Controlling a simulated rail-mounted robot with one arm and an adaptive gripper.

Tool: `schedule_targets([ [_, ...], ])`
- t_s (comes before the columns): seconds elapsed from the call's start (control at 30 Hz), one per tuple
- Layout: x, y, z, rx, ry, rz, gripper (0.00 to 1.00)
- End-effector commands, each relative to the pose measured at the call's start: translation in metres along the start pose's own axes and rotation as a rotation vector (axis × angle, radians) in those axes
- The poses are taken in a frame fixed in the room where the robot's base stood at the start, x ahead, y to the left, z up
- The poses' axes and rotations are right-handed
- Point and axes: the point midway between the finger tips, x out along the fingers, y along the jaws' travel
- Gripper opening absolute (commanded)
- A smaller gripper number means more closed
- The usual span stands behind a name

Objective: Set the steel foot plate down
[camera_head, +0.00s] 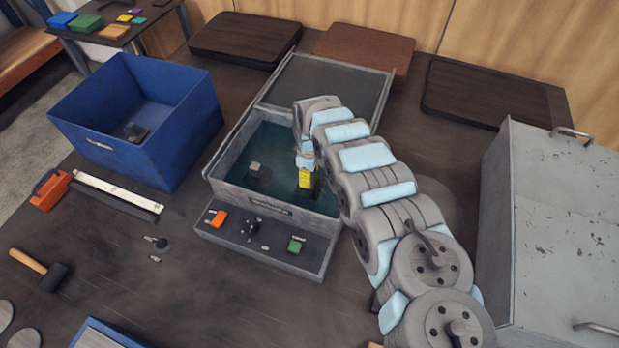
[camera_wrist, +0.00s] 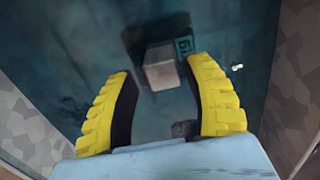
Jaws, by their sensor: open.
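In the wrist view, a pale steel block (camera_wrist: 161,68) stands on a dark plate (camera_wrist: 140,33) that bears a small green-marked label. This looks like the foot plate. My gripper (camera_head: 305,180) points down into the grey-walled basin. Its yellow fingers are spread, and the block shows between their tips; I cannot tell whether they touch it. In the head view, a dark piece (camera_head: 304,194) shows at the basin floor below my fingers, mostly hidden. Another block on a dark base (camera_head: 257,171) stands to the left in the basin.
The basin (camera_head: 233,186) has a front panel with an orange button (camera_head: 218,218) and a green button (camera_head: 296,246). A blue bin (camera_head: 160,150) holding a dark piece stands to the left. A grey metal cabinet (camera_head: 560,215) stands to the right. A mallet (camera_head: 45,270) lies at front left.

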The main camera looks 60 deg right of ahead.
Motion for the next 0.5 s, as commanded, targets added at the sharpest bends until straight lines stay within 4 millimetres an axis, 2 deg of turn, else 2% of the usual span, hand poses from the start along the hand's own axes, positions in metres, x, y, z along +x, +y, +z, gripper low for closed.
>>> schedule_targets([
  [0.5, -0.056, -0.001, 0.002, -0.001, -0.005, -0.002, 0.51],
])
